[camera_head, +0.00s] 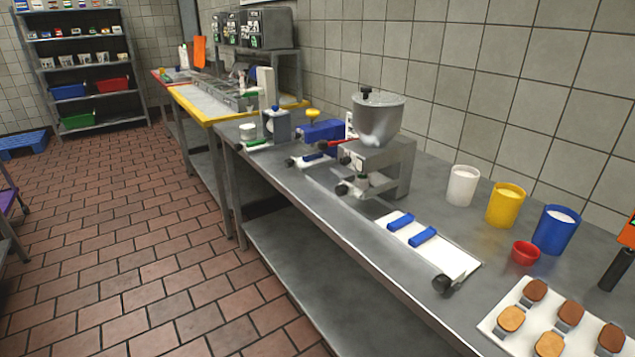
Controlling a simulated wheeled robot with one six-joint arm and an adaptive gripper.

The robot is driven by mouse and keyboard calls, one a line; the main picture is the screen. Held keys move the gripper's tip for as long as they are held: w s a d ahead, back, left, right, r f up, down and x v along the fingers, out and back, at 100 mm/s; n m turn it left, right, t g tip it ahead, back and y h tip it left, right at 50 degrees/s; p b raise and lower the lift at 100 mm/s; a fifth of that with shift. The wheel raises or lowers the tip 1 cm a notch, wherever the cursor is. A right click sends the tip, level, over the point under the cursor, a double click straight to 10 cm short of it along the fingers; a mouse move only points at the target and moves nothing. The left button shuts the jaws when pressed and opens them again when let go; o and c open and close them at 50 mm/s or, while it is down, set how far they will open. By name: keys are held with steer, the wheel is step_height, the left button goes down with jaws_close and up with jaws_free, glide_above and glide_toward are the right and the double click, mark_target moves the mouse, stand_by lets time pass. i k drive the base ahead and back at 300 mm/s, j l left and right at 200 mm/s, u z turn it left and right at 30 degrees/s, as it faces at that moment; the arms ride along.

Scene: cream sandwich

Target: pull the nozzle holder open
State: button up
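A metal filling machine (396,165) with a round steel hopper (379,121) stands on the steel counter (330,215). Small dark knobs and a nozzle-like part (362,181) show low on its front left side. One dark knob (342,188) sticks out there. I cannot tell for certain which part is the nozzle holder, nor whether it is open or shut. A red-handled lever (338,144) sits higher up on the left. My gripper is not in view.
In front of the machine lies a white board (450,258) with two blue blocks and a dark knob. White (463,185), yellow (506,205) and blue (556,230) cups stand by the wall. A tray (508,297) of biscuits is at lower right. The tiled floor (130,270) left is clear.

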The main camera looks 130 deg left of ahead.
mark_target(374, 179)
steer(key=u, duration=3.85)
steer(key=i+l+u, duration=0.1)
steer(key=l+u, duration=0.35)
steer(key=l, duration=0.45)
